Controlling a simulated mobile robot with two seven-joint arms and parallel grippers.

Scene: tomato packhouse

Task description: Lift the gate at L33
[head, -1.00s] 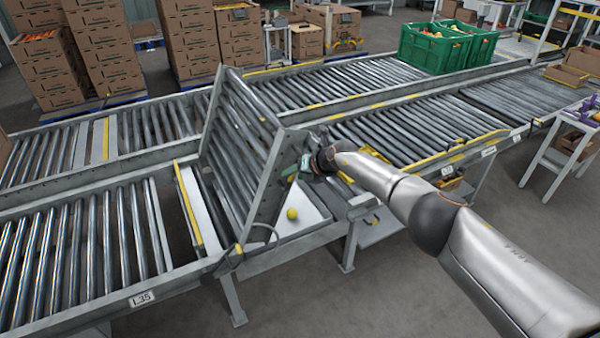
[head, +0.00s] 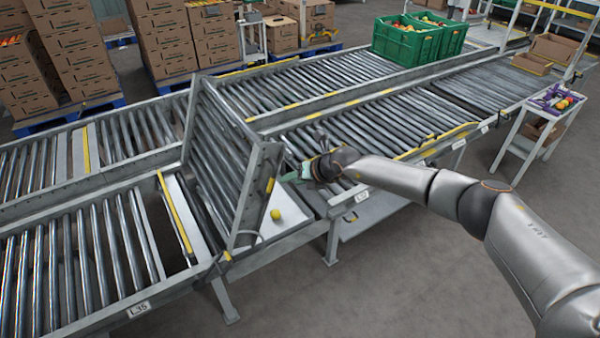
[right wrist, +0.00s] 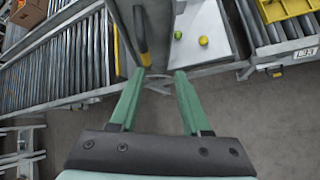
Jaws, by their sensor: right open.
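The gate (head: 222,140) is a hinged roller section standing steeply tilted up from the conveyor line, its lower end by the L35 section. A yellow part (head: 270,186) shows on its right side edge. My right gripper (head: 288,177) is just right of that edge, seemingly clear of it. In the right wrist view my right gripper (right wrist: 157,76) is open and empty. A dark bar with a yellow end (right wrist: 144,40) lies beyond its fingertips. A section label (right wrist: 305,53) there is too blurred to read surely. My left gripper is out of view.
A yellow ball (head: 276,214) lies on the white plate under the gate; the right wrist view also shows a green ball (right wrist: 178,35). Green crates (head: 405,40) stand on the far conveyor. A white side table (head: 535,125) is at right. Open floor lies in front.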

